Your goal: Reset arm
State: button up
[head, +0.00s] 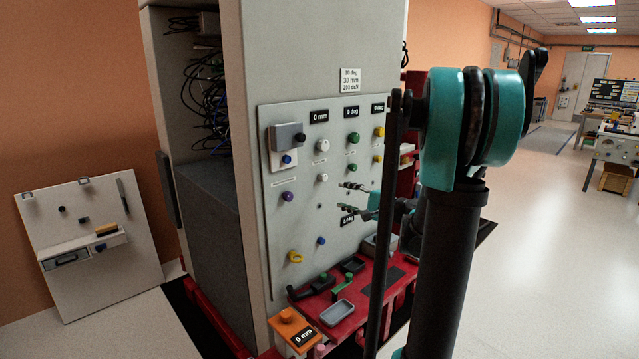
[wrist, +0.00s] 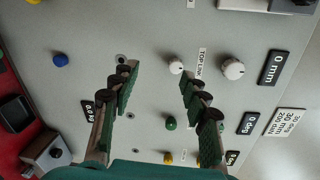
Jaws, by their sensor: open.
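My gripper (head: 358,200) is in front of the grey control panel (head: 305,225) in the head view. In the wrist view my gripper (wrist: 158,80) has its two fingers spread wide, with nothing held between them. A small white knob (wrist: 176,67) sits beside the "TOP LINK" label (wrist: 201,63), near the right fingertip. A larger white knob (wrist: 232,69) is further right. A green knob (wrist: 171,123) shows between the fingers. Whether the fingertips touch the panel cannot be told. My arm hides part of the panel's right side in the head view.
A red ledge (head: 348,325) below the panel holds grey and dark trays and a green-handled part (head: 342,285). An orange box (head: 292,328) sits at its front. A board (head: 95,265) leans on the left wall. Open floor (head: 560,270) lies to the right.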

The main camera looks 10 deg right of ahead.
jog(key=s+a+f+n+g+h, duration=0.2)
jog(key=s+a+f+n+g, duration=0.15)
jog(key=s+f, duration=0.3)
jog(key=s+a+f+n+g+h, duration=0.1)
jog(key=s+a+f+n+g, duration=0.3)
jog(key=s, duration=0.4)
jog(key=s+d+f+n+g+h, duration=0.1)
jog(key=s+d+f+n+h, duration=0.1)
jog(key=s+f, duration=0.3)
jog(key=s+d+f+n+h, duration=0.3)
jog(key=s+d+f+h, duration=0.1)
jog(key=s, duration=0.7)
notch_tip(320, 180, down, 2)
jog(key=shift+d+f+g+h, duration=0.1)
jog(key=shift+d+g+h, duration=0.3)
jog(key=shift+h, duration=0.3)
